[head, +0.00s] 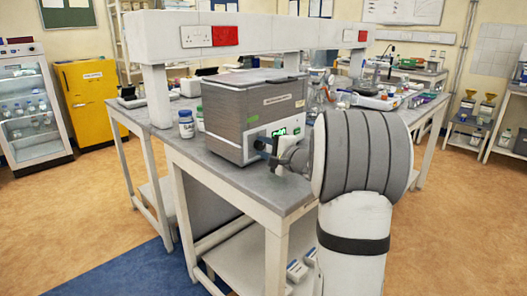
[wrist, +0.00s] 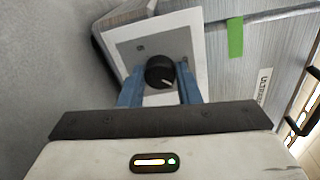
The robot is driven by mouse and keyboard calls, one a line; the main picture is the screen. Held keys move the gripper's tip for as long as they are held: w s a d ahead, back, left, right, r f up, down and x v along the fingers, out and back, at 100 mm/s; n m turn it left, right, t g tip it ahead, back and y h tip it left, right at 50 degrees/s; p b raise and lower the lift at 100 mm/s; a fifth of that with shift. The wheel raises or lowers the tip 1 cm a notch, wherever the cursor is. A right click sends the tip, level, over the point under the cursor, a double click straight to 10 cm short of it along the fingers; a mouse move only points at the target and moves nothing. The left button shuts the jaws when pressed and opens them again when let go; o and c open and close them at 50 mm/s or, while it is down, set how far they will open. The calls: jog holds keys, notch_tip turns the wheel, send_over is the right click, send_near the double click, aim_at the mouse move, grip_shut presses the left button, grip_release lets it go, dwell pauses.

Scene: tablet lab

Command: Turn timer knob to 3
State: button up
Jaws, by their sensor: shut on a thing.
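The timer knob (wrist: 160,72) is a round black knob with a pale pointer line, on a light control panel (wrist: 192,22) seen in the wrist view. The pointer slants toward the lower right of that view; I cannot read any numbers around it. My gripper (wrist: 160,84) has its two blue fingers on either side of the knob, shut on it. In the head view, the panel is on the front of a grey box-shaped bath (head: 222,118) with a lit green display (head: 279,132).
The bath stands near the front corner of a grey bench (head: 184,150). A white jar with a blue lid (head: 186,126) stands to its left. A white overhead shelf with sockets (head: 160,40) runs above the bench. Open floor (head: 110,200) lies to the left.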

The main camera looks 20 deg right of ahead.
jog(key=m+p, duration=0.1)
jog(key=m, duration=0.4)
jog(key=shift+d+y, duration=0.1)
jog(key=shift+y, duration=0.2)
jog(key=m+p, duration=0.1)
jog(key=m, duration=0.2)
jog(key=m+p, duration=0.2)
jog(key=m, duration=0.1)
jog(key=shift+r+g+y, duration=0.15)
jog(key=shift+g+y, duration=0.15)
jog(key=m+p, duration=0.5)
jog(key=m, duration=0.1)
jog(key=shift+d+y+p, duration=0.15)
jog(key=shift+y+p, duration=0.15)
jog(key=shift+f+m+p, duration=0.15)
jog(key=shift+m+p, duration=0.9)
jog(key=shift+m, duration=0.15)
jog(key=shift+f+m+p, duration=0.15)
jog(key=shift+m+p, duration=0.85)
jog(key=shift+m, duration=0.2)
jog(key=o, duration=1)
jog(key=shift+w+r, duration=0.1)
